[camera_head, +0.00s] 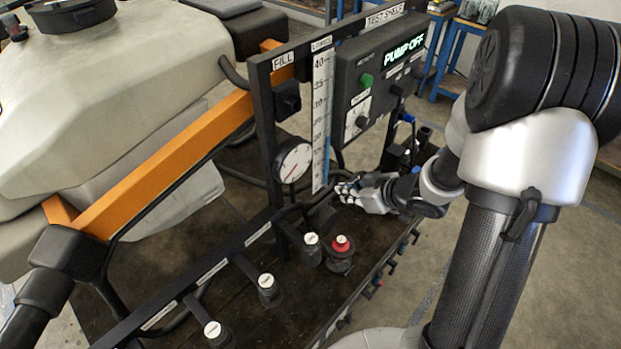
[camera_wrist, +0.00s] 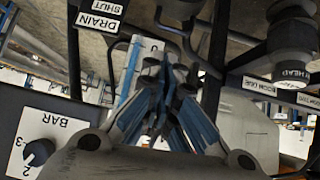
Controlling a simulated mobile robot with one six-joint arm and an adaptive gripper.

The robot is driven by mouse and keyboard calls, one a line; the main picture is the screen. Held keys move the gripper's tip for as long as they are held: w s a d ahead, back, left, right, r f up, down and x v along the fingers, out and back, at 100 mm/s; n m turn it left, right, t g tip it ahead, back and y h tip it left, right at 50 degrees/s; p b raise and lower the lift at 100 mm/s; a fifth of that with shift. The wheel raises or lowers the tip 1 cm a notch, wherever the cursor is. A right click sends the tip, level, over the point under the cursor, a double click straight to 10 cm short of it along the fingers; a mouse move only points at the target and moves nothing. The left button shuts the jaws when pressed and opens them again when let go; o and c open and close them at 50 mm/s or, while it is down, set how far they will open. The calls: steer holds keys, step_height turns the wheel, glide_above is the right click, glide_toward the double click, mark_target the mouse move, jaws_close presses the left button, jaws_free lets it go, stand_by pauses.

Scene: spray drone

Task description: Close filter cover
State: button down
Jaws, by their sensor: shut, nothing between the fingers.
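No part is clearly labelled as the filter cover, so I cannot tell for certain which one it is. A dark round fitting with a red top (camera_head: 340,250) stands on the dark bench in the head view, below my gripper. My gripper (camera_head: 346,194) is to the right of the gauge and the level scale, above the bench. It is shut and empty. In the wrist view its fingers (camera_wrist: 163,80) come together in the middle, in front of dark pipes. I cannot tell whether they touch anything.
A control panel (camera_head: 378,78) reading "PUMP OFF" stands above my gripper. A pressure gauge (camera_head: 293,162) and level scale (camera_head: 322,115) are beside it. Several white-capped valves, one of them at front (camera_head: 267,285), line the bench. A large pale tank (camera_head: 110,95) is left.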

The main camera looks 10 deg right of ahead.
steer(key=b, duration=0.4)
glide_above(321, 211)
steer(key=shift+y, duration=0.3)
step_height(321, 211, down, 7)
steer(key=shift+w+a+f, duration=0.1)
steer(key=shift+w+a, duration=0.05)
